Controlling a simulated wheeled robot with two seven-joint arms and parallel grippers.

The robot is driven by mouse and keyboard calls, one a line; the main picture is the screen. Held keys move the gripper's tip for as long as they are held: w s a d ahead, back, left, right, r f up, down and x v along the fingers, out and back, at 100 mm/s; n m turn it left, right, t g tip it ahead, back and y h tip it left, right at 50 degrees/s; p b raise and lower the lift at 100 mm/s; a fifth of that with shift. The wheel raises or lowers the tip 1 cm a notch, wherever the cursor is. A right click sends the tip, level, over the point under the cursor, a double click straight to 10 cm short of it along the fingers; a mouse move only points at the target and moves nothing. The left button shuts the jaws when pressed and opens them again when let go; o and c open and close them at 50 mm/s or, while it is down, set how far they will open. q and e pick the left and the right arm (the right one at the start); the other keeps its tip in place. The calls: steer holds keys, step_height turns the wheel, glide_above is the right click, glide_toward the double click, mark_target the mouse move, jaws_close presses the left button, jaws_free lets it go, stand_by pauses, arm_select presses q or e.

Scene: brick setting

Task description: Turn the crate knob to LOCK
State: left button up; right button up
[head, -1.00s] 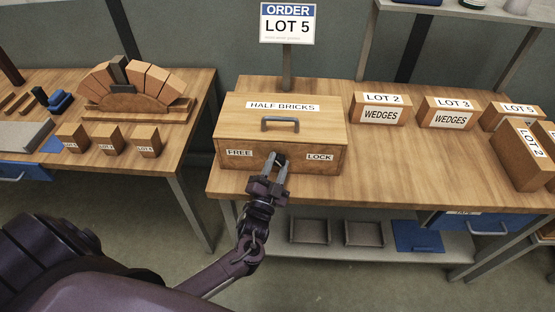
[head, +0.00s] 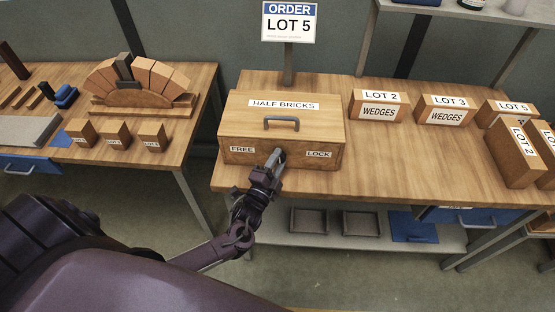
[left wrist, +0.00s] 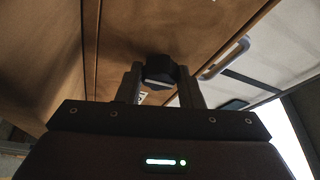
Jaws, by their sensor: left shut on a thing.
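The wooden crate (head: 230,122) labelled HALF BRICKS stands on the middle bench, with a grey handle on its lid. Its front carries a FREE label (head: 242,150) at left and a LOCK label (head: 319,154) at right. My left gripper (head: 276,158) is at the crate front between these labels. In the left wrist view its fingers (left wrist: 160,85) are shut on the dark knob (left wrist: 159,70), one on each side. In the head view the gripper mostly hides the knob, and I cannot read where it points. My right gripper is not in view.
An ORDER LOT 5 sign (head: 289,24) stands behind the crate. Boxes marked LOT 2 (head: 378,97) and LOT 3 (head: 446,102) sit to its right, with more boxes beyond. A left bench holds a brick arch (head: 140,103).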

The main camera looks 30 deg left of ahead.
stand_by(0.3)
arm_select(q)
steer(key=o, duration=1)
steer(key=shift+c, duration=0.2)
steer(key=s+b, duration=0.2)
steer(key=s, duration=0.5)
steer(key=shift+s+f, duration=0.35)
steer(key=shift+f, duration=0.1)
steer(key=shift+d, duration=0.1)
